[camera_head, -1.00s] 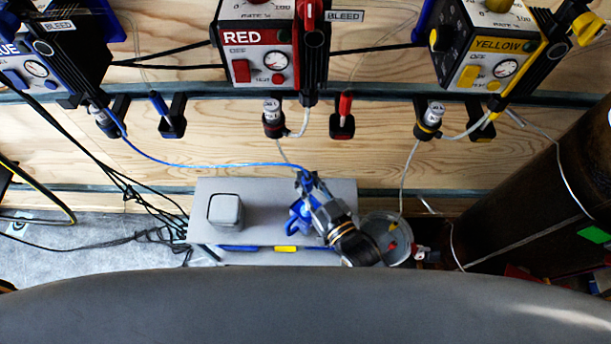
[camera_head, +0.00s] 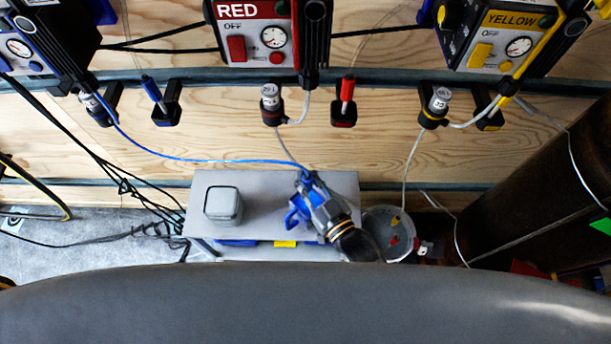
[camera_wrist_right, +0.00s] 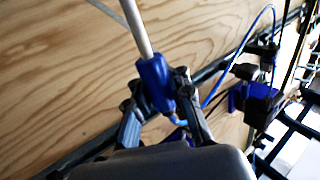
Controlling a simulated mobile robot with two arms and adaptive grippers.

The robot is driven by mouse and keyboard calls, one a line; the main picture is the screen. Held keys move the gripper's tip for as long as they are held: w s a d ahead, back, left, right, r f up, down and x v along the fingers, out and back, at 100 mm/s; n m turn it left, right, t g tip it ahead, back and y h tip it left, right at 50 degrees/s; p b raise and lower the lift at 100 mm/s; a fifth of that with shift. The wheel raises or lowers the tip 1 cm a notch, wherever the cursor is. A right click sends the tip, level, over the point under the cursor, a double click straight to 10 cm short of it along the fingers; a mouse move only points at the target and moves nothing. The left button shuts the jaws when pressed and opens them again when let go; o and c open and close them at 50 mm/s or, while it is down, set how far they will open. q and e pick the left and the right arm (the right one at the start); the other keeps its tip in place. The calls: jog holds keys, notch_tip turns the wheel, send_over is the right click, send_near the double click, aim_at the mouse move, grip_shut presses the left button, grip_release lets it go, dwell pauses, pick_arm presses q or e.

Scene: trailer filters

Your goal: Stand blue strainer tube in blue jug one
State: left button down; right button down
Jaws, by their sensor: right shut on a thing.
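In the right wrist view the blue strainer tube (camera_wrist_right: 153,80) has a blue grip, and a pale rod runs from it to the upper left. My right gripper (camera_wrist_right: 162,84) is shut on the blue grip. In the head view my right gripper (camera_head: 306,188) is over the grey bench, and a thin blue hose reaches it from the left. A blue shape (camera_head: 296,214) shows beside it; I cannot tell which part is the tube. I cannot make out blue jug one for certain. My left gripper is not in view.
A grey bench (camera_head: 340,182) carries a grey lidded box (camera_head: 222,204). A clear round container (camera_head: 375,218) with red and yellow pieces stands right of the bench. The red unit (camera_head: 258,35) and yellow unit (camera_head: 500,38) hang on the wooden wall. Black cables hang at left.

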jog(key=shift+s+d+f+b, duration=0.1)
jog(key=shift+d+f+b, duration=0.05)
jog(key=shift+f+b, duration=0.4)
jog(key=shift+d+f+b, duration=0.1)
jog(key=shift+f+b, duration=0.3)
jog(key=shift+f, duration=0.15)
dwell(0.3)
jog(key=c, duration=1.4)
grip_release()
jog(key=shift+a, duration=0.15)
jog(key=shift+o, duration=1.4)
jog(key=shift+a, duration=0.1)
jog(key=v, duration=0.8)
jog(key=shift+r+p, duration=0.1)
jog(key=shift+p, duration=0.2)
